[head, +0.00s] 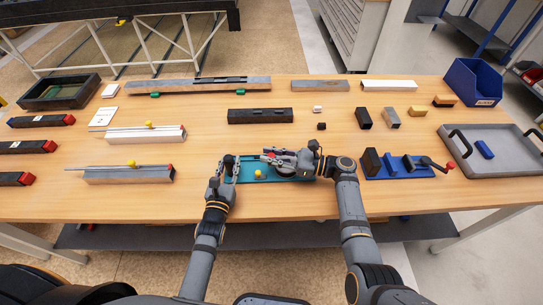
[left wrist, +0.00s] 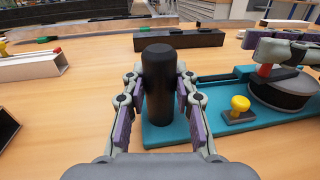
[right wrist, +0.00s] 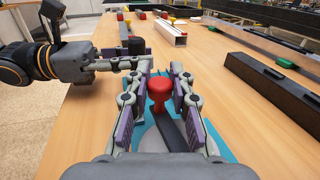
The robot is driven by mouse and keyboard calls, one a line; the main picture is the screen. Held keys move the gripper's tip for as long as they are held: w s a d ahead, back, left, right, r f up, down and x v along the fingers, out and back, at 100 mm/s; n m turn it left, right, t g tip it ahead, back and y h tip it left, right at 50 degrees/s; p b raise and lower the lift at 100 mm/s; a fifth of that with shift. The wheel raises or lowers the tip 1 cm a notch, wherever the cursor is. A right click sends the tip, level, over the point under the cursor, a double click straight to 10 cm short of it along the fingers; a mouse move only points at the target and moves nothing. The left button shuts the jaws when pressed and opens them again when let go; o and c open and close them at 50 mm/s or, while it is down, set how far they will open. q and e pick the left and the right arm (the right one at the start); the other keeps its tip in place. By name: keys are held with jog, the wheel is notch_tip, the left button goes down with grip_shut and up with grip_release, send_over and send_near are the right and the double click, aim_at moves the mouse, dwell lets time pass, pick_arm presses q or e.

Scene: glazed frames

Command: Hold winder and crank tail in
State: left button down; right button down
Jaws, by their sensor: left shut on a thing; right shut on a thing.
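The winder has a teal base (left wrist: 207,128), an upright black post (left wrist: 158,85) at its left end and a dark round drum (left wrist: 283,92). A yellow knob (left wrist: 239,104) stands between them. My left gripper (head: 230,170) is shut around the black post. A dark crank arm (right wrist: 182,137) lies over the drum and carries a red knob (right wrist: 159,93). My right gripper (head: 283,156) is shut on this red knob. A thin dark strip (left wrist: 216,78) runs along the base toward the drum; its far end is hidden.
A blue fixture (head: 402,171) with a lever stands to the right, and a grey tray (head: 483,165) beyond it. Metal rails (head: 130,175) lie at the left. A long black block (head: 260,116) lies behind the winder. The table's front strip is clear.

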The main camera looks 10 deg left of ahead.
jog(key=shift+w+m+t+h, duration=0.25)
jog(key=shift+m+t, duration=0.35)
jog(key=shift+t, duration=0.3)
jog(key=shift+w+m+t+h, duration=0.2)
jog(key=shift+m+t, duration=0.4)
jog(key=shift+t, duration=0.3)
jog(key=c, duration=1.1)
grip_release()
jog(key=shift+c, duration=0.2)
jog(key=v, duration=1.2)
